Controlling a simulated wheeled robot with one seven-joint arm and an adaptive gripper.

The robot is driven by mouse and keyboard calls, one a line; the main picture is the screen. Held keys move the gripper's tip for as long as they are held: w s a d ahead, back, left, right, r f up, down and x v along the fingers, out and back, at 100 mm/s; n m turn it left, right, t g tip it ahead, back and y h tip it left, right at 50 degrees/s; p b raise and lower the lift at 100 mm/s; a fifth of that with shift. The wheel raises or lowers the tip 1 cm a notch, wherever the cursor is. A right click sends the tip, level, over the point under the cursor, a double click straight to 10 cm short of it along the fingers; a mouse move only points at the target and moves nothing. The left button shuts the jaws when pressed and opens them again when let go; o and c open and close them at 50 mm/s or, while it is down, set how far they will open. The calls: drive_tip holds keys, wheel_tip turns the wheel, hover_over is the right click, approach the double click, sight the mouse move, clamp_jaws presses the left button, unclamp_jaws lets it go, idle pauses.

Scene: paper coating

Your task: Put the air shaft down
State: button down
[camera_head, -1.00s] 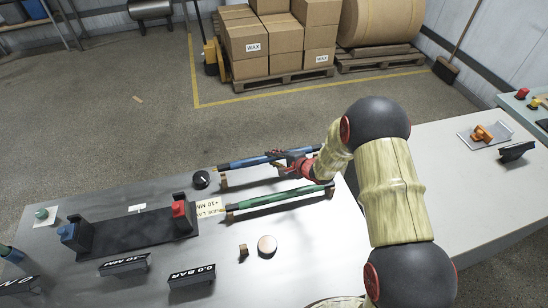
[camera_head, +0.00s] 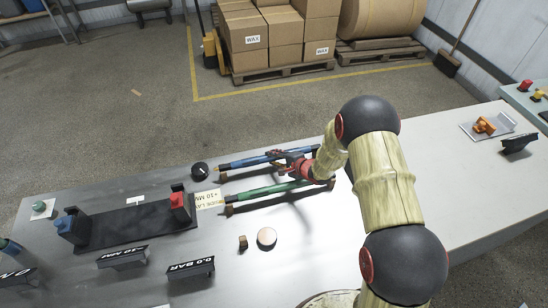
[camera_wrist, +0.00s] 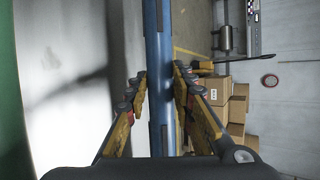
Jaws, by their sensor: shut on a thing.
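The blue air shaft (camera_head: 240,161) lies lengthwise over the back edge of the near table, with dark ends. My gripper (camera_head: 290,158), red and dark, is shut on it near its right part. In the wrist view the blue shaft (camera_wrist: 158,50) runs upright between the two fingers (camera_wrist: 160,85). A small brown support (camera_head: 223,177) is close under its left end; I cannot tell whether they touch. A green shaft (camera_head: 265,191) lies beside it on the nearer side, roughly parallel. My gripper and wrist hide part of the right ends.
A black knob (camera_head: 200,169) and a yellow label (camera_head: 208,199) are left of the shafts. A black stand (camera_head: 120,228) with blue and red blocks is further left.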

drive_tip(key=shift+w+r, duration=0.1)
drive_tip(key=c, duration=1.7)
unclamp_jaws()
drive_tip(key=shift+c, duration=0.2)
drive_tip(key=o, duration=0.3)
drive_tip(key=v, duration=1.2)
